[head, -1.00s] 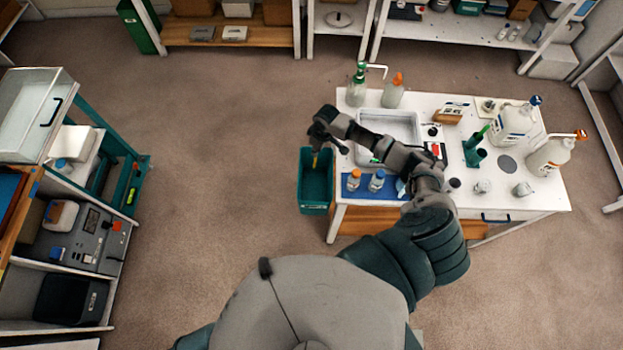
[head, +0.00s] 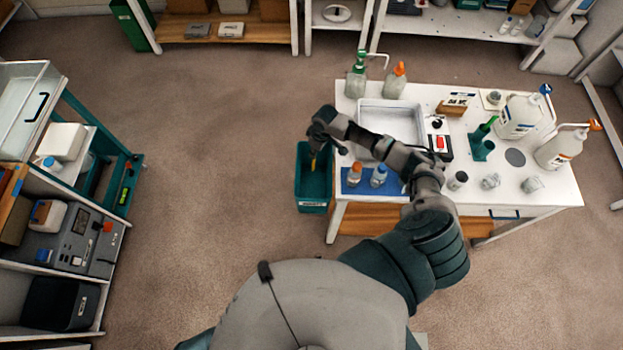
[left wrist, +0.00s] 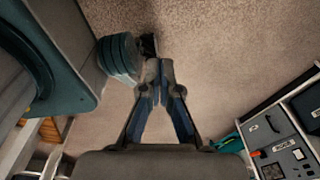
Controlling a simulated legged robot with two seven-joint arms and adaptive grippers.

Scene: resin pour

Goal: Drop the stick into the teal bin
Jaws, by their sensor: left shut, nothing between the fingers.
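The teal bin (head: 312,190) stands on the floor against the left side of the white table. My right gripper (head: 318,152) reaches over the bin's far part from the right, pointing down. A thin yellow-orange stick (head: 313,164) hangs below its fingers, over the bin's opening; it looks held, though the fingers are small and dark here. In the left wrist view my left gripper (left wrist: 158,72) is shut and empty, above bare carpet. It is out of the head view.
The white table (head: 470,205) carries a metal tray (head: 392,104), pump bottles, several cups and a blue mat (head: 352,187) with small bottles. A shelf cart (head: 100,262) stands at the left. The carpet between is clear.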

